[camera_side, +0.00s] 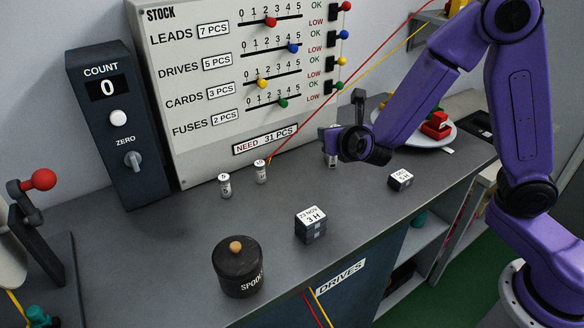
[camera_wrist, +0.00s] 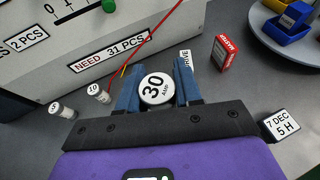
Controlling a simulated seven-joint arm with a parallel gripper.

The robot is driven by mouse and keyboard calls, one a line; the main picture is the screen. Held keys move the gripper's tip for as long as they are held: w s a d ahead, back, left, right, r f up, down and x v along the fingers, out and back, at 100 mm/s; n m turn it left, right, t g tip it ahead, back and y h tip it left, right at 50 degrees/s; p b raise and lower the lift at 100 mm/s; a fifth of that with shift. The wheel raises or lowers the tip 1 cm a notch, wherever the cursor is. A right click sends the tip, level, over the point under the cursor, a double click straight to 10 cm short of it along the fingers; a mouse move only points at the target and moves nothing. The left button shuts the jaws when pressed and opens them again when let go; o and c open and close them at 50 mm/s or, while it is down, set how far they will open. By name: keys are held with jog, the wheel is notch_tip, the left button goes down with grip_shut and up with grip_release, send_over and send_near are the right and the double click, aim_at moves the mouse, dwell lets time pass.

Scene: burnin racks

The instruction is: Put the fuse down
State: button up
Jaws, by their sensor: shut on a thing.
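My gripper (camera_wrist: 157,82) is shut on a white cylindrical fuse marked 30 AMP (camera_wrist: 154,90), with one blue finger on each side of it. In the side view, my gripper (camera_side: 335,146) is at the back of the bench, right of the stock board, and the held fuse (camera_side: 332,160) is partly hidden. I cannot tell whether its base touches the bench. Two smaller white fuses stand upright to the left: one marked 5 (camera_side: 224,186) and one marked 10 (camera_side: 261,172). Both also show left of my gripper in the wrist view.
The stock board (camera_side: 215,80) and count box (camera_side: 112,125) stand behind. Date blocks (camera_side: 310,226) (camera_side: 400,180) and a dark lidded pot (camera_side: 238,272) stand forward. A red box (camera_wrist: 226,52) and a plate (camera_side: 452,139) with coloured parts are to the right. The bench between is clear.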

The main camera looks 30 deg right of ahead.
jog(key=w+a+f, duration=0.1)
jog(key=w+f, duration=0.3)
jog(key=w, duration=0.5)
send_over(290, 165)
notch_tip(290, 165, down, 6)
jog(key=shift+s+d+r, duration=0.1)
jog(key=shift+r, duration=0.15)
jog(key=shift+w+f, duration=0.25)
jog(key=shift+f, duration=1.5)
jog(key=shift+f, duration=0.15)
jog(key=o, duration=1)
jog(key=shift+o, duration=0.2)
